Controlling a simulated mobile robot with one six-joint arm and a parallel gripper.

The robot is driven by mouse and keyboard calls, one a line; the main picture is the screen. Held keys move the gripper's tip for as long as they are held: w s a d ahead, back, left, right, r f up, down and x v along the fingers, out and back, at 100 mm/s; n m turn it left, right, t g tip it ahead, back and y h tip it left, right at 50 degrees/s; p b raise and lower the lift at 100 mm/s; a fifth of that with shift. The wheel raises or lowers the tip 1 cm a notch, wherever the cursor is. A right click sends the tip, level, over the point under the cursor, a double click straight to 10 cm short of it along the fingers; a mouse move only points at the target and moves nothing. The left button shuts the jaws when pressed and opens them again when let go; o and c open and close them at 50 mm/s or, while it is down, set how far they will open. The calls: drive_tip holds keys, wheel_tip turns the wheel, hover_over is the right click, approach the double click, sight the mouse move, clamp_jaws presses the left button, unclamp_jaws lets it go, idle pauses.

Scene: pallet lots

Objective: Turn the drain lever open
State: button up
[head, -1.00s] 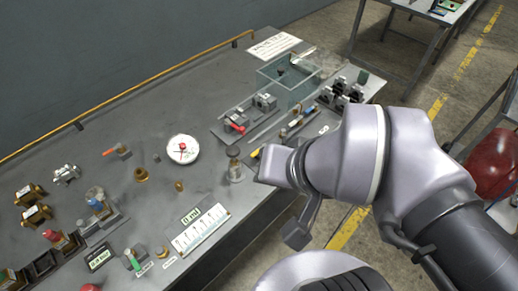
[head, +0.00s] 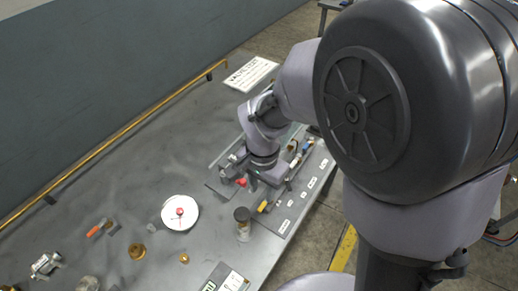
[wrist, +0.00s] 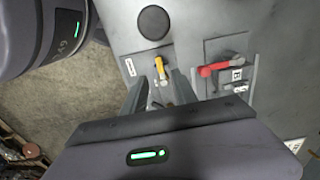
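A red lever (wrist: 214,68) sits on a grey valve block on a small plate, right of my fingers in the wrist view. The red lever also shows in the head view (head: 240,182). I cannot read which label marks the drain. My gripper (wrist: 160,80) is open, with its two fingers apart and nothing held. A yellow-handled item (wrist: 160,67) lies beyond and between the fingertips in the wrist view; contact cannot be told. In the head view my gripper (head: 253,183) is low over the bench beside the red lever, partly hidden by my wrist.
A black-capped jar (head: 242,215) stands close to the gripper. A labelled tool strip (head: 290,212) runs along the bench's front edge. A white round dial (head: 180,213) and brass parts lie to the left. A yellow rail (head: 130,132) runs along the back. The bench middle is fairly clear.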

sight(262, 206)
wheel_tip(262, 206, down, 7)
drive_tip(key=shift+f+b, duration=0.15)
drive_tip(key=shift+b, duration=0.85)
clamp_jaws()
